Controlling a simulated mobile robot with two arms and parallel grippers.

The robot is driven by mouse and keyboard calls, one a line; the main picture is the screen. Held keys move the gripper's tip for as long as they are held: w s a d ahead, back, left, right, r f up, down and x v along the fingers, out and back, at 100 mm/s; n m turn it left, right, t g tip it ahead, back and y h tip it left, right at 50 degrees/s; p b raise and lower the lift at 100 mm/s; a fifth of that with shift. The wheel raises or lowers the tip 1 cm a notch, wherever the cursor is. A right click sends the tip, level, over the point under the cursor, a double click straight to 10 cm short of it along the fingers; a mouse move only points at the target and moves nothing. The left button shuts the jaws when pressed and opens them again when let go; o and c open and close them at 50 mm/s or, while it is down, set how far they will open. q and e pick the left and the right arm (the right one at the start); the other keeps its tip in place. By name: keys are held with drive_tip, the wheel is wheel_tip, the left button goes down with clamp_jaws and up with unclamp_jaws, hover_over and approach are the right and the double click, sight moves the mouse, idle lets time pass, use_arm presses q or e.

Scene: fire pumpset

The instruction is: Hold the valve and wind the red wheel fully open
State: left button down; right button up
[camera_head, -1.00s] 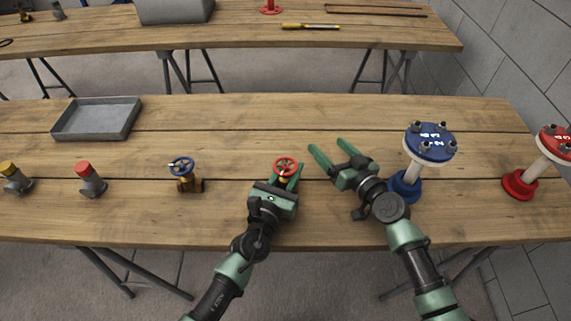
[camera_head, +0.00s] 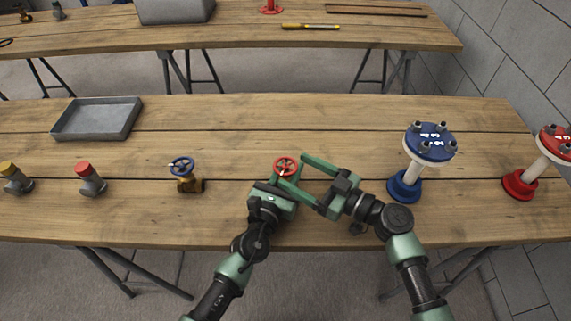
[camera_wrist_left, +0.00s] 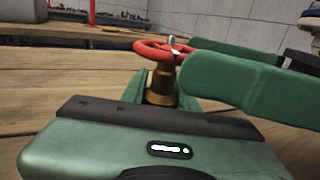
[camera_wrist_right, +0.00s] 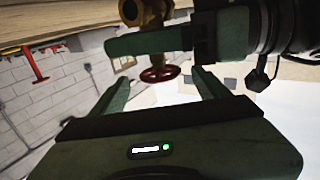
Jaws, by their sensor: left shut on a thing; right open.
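The valve with the red wheel (camera_head: 286,165) stands on the front table. Its brass body (camera_wrist_left: 161,86) shows under the red wheel (camera_wrist_left: 160,51) in the left wrist view. My left gripper (camera_head: 284,184) is shut on the valve's body, below the wheel. My right gripper (camera_head: 291,172) is open, its two fingers on either side of the red wheel from the right. In the right wrist view the red wheel (camera_wrist_right: 159,74) and brass body (camera_wrist_right: 148,14) appear upside down, ahead of the open fingers. I cannot tell whether they touch the wheel.
A valve with a blue wheel (camera_head: 183,170) stands to the left. A grey tray (camera_head: 97,119) lies at the back left. A blue flanged stand (camera_head: 405,186) and a red one (camera_head: 520,185) stand to the right. The table behind the valve is clear.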

sight(286, 165)
drive_tip(key=shift+x, duration=2.15)
drive_tip(key=c, duration=1.4)
drive_tip(key=shift+o, duration=0.2)
